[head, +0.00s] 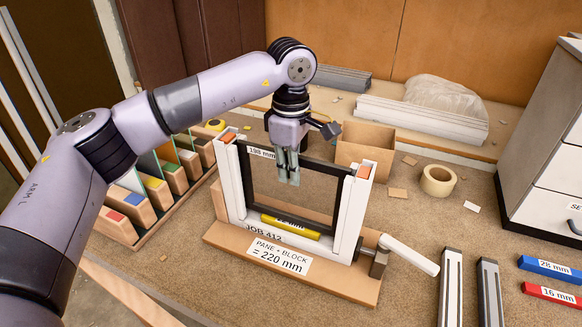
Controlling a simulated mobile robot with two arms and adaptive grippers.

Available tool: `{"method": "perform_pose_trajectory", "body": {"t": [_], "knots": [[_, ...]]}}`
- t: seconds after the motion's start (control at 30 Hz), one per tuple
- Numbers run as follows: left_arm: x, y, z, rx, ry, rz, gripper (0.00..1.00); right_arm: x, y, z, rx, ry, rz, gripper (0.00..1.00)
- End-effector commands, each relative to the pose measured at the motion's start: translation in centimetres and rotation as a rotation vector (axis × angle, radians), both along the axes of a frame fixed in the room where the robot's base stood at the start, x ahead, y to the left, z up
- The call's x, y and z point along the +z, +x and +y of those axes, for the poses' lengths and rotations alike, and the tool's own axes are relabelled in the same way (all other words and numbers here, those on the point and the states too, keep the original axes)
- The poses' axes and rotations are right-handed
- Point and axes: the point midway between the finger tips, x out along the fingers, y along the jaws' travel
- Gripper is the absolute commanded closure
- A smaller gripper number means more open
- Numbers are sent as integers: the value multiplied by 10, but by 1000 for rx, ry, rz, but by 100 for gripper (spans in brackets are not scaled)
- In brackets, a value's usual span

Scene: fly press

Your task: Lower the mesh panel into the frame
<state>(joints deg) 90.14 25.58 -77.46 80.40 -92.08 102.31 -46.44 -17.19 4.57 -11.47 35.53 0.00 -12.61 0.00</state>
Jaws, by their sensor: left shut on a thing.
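The mesh panel (338,203), a dark rectangular border with a 198 mm label on its top bar, stands upright between the uprights of the white frame (352,232). Any mesh inside it is too fine to make out. My left gripper (288,174) comes down from above and is shut on the panel's top bar. A yellow block (291,226) lies low in the frame at the panel's lower edge. I cannot tell whether the panel touches it. My right gripper is out of view.
A clamp lever (410,256) sticks out at the frame's right. A wooden rack (120,228) with coloured blocks stands left. A tape roll (438,180), a cardboard box (365,142), a blue bar (550,268) and a red bar (553,293) lie right.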

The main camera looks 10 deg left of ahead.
Motion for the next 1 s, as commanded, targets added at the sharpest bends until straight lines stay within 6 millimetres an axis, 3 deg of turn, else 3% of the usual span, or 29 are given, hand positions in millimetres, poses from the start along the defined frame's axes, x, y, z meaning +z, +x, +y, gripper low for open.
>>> {"method": "perform_pose_trajectory", "body": {"t": [0.17,0.2,0.53,0.83,1.0], "knots": [[-3,0,0,0,0,-1,100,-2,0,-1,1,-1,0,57],[-3,0,0,0,0,-1,91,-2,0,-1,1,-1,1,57],[-3,0,0,0,0,0,69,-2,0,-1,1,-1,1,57],[-3,0,0,0,0,0,68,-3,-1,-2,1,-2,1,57],[15,1,0,1,1,-2,68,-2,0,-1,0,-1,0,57]]}}
